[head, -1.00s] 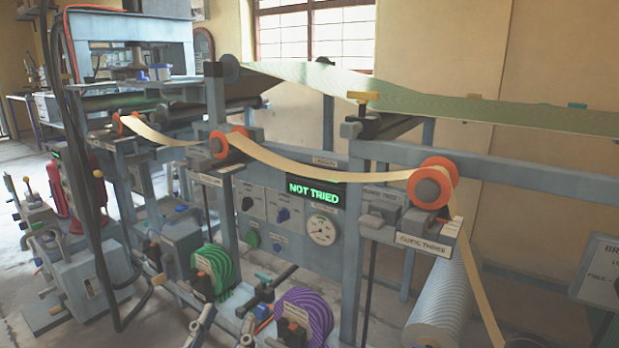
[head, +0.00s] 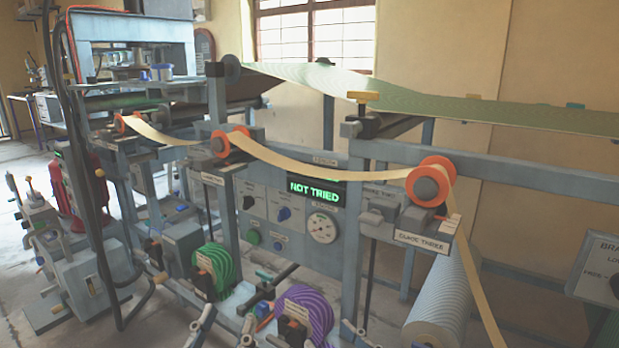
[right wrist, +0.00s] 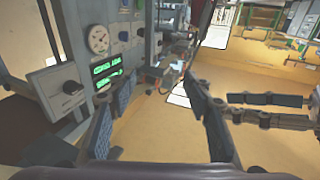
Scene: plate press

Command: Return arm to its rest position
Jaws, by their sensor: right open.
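My left gripper (head: 226,322) shows at the bottom edge of the head view, in front of the green and purple coils. Its two fingers stand apart with nothing between them. It also shows at the right of the right wrist view (right wrist: 265,108). My right gripper (head: 372,334) just shows at the bottom edge of the head view, right of the purple coil. In the right wrist view its two fingers (right wrist: 155,125) are wide apart and empty. Most of both arms is out of the head view.
A grey machine frame carries a tan strip (head: 310,172) sagging over orange-flanged rollers (head: 431,181). A display (head: 314,190) reads "NOT TRIED". Green (head: 222,268) and purple (head: 309,310) coils sit low. A ribbed roll (head: 440,305) stands at right. Levers (head: 30,200) stand at left.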

